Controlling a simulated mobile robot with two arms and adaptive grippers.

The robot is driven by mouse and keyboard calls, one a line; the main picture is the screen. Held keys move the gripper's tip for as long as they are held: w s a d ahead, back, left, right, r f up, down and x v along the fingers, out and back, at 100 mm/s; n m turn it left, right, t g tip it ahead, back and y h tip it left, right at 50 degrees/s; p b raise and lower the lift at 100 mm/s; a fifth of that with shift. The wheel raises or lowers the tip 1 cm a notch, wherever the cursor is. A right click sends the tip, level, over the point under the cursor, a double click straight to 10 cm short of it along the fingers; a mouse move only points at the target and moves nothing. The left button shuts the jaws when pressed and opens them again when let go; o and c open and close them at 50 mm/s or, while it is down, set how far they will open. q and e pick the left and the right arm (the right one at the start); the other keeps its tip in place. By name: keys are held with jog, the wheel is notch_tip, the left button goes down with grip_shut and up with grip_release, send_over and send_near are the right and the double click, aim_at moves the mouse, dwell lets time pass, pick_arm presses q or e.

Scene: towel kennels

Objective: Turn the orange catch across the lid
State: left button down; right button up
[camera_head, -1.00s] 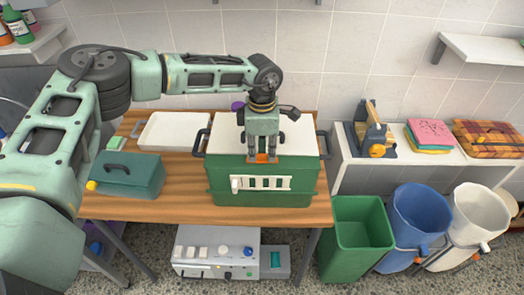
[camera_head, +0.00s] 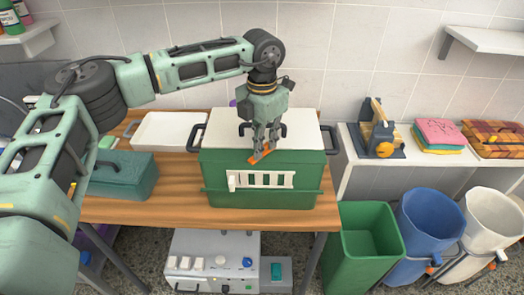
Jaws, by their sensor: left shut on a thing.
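The orange catch (camera_head: 260,154) sits at the front edge of the white lid (camera_head: 300,132) of a green box (camera_head: 309,166). The catch lies slanted, its lower left end over the box's front. My left gripper (camera_head: 262,148) points down from above and is shut on the catch, partly hiding it. The lid lies flat on the box. A white slotted panel (camera_head: 262,180) is on the box's front. My right gripper is not in view.
A white tray (camera_head: 166,130) and a teal case (camera_head: 120,175) stand left of the box on the wooden table (camera_head: 180,212). Black handles flank the box. Green, blue and white bins (camera_head: 365,240) stand on the floor at the right.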

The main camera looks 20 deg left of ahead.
pick_arm(q)
jog(key=n+b, duration=0.3)
jog(key=n, duration=0.1)
jog(key=shift+f+n, duration=0.1)
jog(key=shift+n, duration=0.2)
jog(key=n+b, duration=0.2)
jog(key=shift+n, duration=0.9)
jog(key=shift+w+r+b, duration=0.1)
jog(key=shift+r+b, duration=0.1)
jog(key=shift+b, duration=0.1)
jog(key=c, duration=1.8)
grip_release()
jog(key=shift+c, duration=0.2)
